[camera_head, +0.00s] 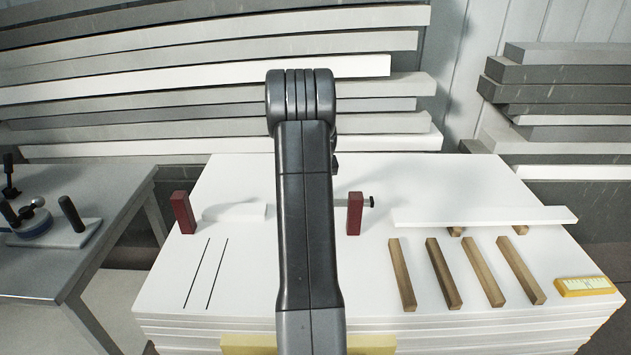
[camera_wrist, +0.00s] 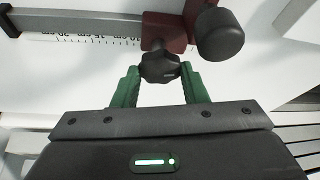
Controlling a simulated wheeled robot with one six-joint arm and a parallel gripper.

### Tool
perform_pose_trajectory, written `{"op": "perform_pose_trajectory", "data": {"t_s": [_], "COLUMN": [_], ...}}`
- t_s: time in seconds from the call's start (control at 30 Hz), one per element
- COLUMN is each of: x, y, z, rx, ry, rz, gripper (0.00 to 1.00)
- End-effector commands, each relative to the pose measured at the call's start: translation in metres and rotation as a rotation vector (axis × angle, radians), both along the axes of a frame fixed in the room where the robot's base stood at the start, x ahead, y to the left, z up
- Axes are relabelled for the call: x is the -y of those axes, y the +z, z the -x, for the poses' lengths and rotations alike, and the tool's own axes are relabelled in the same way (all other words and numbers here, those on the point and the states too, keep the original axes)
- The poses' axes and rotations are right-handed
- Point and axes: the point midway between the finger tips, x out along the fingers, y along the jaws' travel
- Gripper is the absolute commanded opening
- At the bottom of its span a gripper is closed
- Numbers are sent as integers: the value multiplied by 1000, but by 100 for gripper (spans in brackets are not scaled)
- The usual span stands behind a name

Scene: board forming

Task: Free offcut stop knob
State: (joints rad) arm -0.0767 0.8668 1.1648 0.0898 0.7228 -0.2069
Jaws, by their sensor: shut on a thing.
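The black lobed stop knob (camera_wrist: 160,66) sits on a dark red block in the wrist view. My gripper (camera_wrist: 159,84) has green fingers, one on each side of the knob, and is shut on it. A dark round end piece (camera_wrist: 219,35) stands to the right of the knob. In the head view the red block (camera_head: 355,213) shows right of my arm, with a small dark-ended rod. My gripper and the knob are hidden there behind my arm.
A second red block (camera_head: 184,212) stands at left on the white board stack (camera_head: 250,285). Several wooden strips (camera_head: 443,273), a white board (camera_head: 485,217) and a yellow level (camera_head: 586,286) lie at right. A grey table (camera_head: 50,262) with tools stands at left.

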Motion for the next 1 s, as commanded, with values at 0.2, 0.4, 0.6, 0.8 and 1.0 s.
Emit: {"op": "perform_pose_trajectory", "data": {"t_s": [0.2, 0.4, 0.6, 0.8, 1.0], "x": [2, 3, 4, 4, 5], "y": [-1, -1, -1, 0, 0], "z": [-1, -2, -3, -4, -5], "rx": [3, 4, 3, 3, 3], "ry": [204, 396, 586, 778, 965], "rz": [0, 1, 1, 1, 1], "gripper": [17, 17, 17, 17, 17]}}
